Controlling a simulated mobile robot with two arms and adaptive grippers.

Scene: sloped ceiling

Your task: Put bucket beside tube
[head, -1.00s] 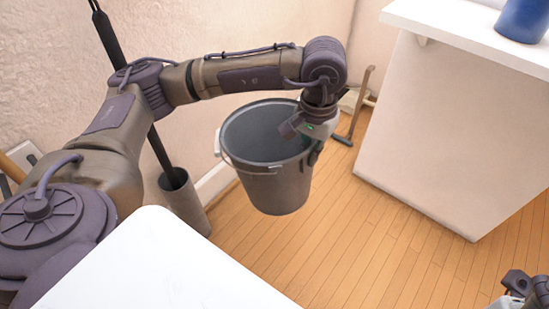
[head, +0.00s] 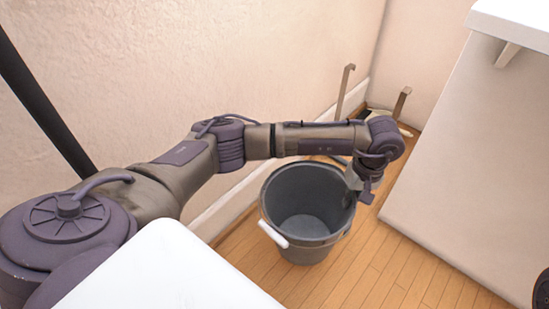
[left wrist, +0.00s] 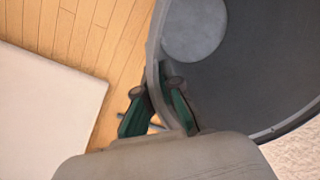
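The dark grey bucket (head: 290,198) is upright over the wooden floor near the wall; I cannot tell whether its base touches the floor. My left gripper (head: 365,190) is at its right rim. In the left wrist view, the gripper's green fingers (left wrist: 156,92) lie on either side of the rim of the bucket (left wrist: 265,65), shut on it. The bucket looks empty, with a white handle grip hanging on its near left side. A black rod (head: 42,95) leans at the left; the tube that held it earlier is hidden behind my left arm. My right gripper is not in view.
A white counter (head: 510,25) with a pale side panel stands at right. A bent-topped stick (head: 345,90) and another short upright piece (head: 401,103) are in the back corner. A white surface (head: 160,275) is in front. Wooden floor (head: 390,275) is clear right of the bucket.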

